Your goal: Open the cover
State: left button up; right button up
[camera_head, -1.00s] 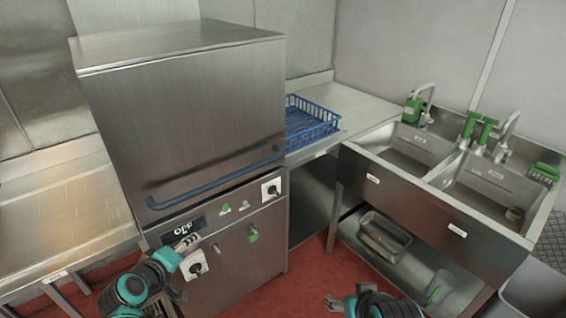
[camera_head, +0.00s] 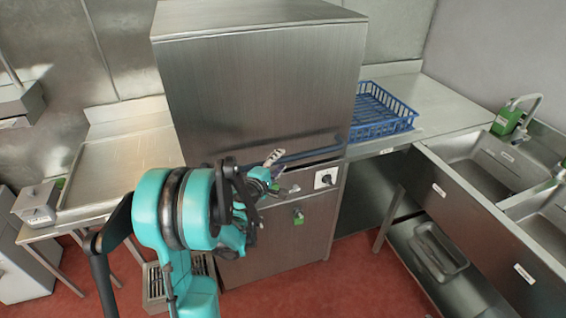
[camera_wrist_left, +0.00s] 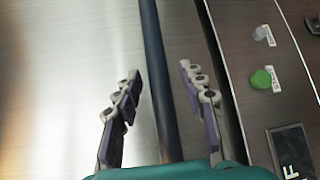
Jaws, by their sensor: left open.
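The cover (camera_head: 265,95) is a large brushed-metal hood on a box-shaped machine, and it is down. A dark blue bar handle (camera_head: 312,152) runs along its lower front edge. My left gripper (camera_head: 277,172) is at the front of the handle, its arm hiding the left part of the bar. In the left wrist view my left gripper (camera_wrist_left: 160,74) is open, with one finger on each side of the handle (camera_wrist_left: 154,50). The fingers are not closed on it. My right gripper is out of view.
Below the handle are a green button (camera_wrist_left: 262,79) and a dark knob (camera_head: 326,178). A blue rack (camera_head: 380,112) sits on the counter at right, beside metal sinks (camera_head: 480,165). A metal side table (camera_head: 120,165) stands at left.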

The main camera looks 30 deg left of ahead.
pick_arm(q)
jog(key=shift+w+f, duration=0.1)
jog(key=shift+w, duration=0.6)
grip_shut()
notch_tip(320, 180, up, 39)
jog(key=p, duration=2.6)
